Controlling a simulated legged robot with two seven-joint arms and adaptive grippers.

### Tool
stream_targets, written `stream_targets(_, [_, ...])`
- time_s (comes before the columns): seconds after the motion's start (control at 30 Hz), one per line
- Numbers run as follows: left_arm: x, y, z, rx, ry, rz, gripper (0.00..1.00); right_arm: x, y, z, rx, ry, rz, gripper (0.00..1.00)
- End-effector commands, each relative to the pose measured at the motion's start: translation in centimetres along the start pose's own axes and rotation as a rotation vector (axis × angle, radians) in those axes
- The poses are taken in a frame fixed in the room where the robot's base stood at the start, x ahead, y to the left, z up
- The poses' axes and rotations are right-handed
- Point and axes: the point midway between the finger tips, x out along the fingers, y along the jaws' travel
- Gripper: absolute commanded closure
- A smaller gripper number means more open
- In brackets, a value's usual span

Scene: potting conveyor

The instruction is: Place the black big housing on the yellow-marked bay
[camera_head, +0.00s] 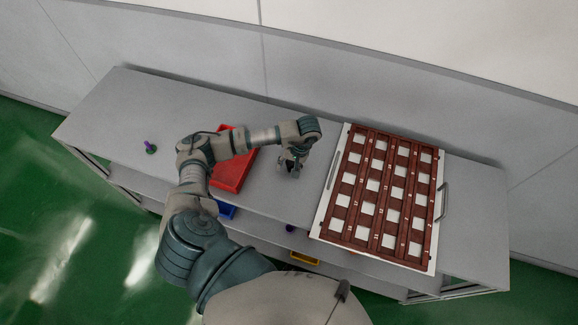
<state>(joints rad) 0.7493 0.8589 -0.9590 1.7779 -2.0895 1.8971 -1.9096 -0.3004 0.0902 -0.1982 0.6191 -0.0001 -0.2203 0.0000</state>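My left arm reaches over the grey workbench. Its gripper (290,168) points down over the bench top, between the red tray and the gridded board. The fingers are small and dark, and I cannot tell whether they are open or shut, or whether anything is between them. I cannot make out a black big housing; the gripper and arm hide part of the bench. A yellow bin (304,258) shows partly below the front edge of the bench. I see no clear yellow marking on the bench top. My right gripper is not in view.
A brown gridded board (361,233) with white squares and handles lies at right. A red tray (229,178) lies partly behind my arm. A blue bin (226,211) sits lower. A small purple and green thing (151,148) stands on the otherwise clear left end.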

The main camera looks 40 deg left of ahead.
Motion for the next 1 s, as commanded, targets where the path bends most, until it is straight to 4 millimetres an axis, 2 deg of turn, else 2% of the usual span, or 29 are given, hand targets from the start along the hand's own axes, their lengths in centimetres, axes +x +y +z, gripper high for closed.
stream_targets(0.27, [-0.6, -0.1, 0.1, -0.001, 0.001, -0.001, 0.55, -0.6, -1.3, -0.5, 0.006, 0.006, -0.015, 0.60])
stream_targets(0.37, [-2.0, 0.1, 0.0, 0.000, 0.006, 0.001, 0.55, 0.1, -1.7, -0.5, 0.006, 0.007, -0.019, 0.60])
stream_targets(0.5, [-5.2, 0.2, 0.0, 0.000, 0.008, 0.002, 0.55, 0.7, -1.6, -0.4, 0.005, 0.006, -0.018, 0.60])
stream_targets(0.7, [-9.7, -0.1, -0.1, -0.001, 0.006, 0.002, 0.55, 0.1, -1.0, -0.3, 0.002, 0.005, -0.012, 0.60])
stream_targets(0.83, [-11.4, -0.1, 0.0, 0.000, 0.005, 0.002, 0.55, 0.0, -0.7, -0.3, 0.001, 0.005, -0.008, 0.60])
stream_targets(1.0, [-12.3, -0.1, 0.0, -0.001, 0.001, 0.001, 0.55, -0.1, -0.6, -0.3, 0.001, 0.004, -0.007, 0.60])
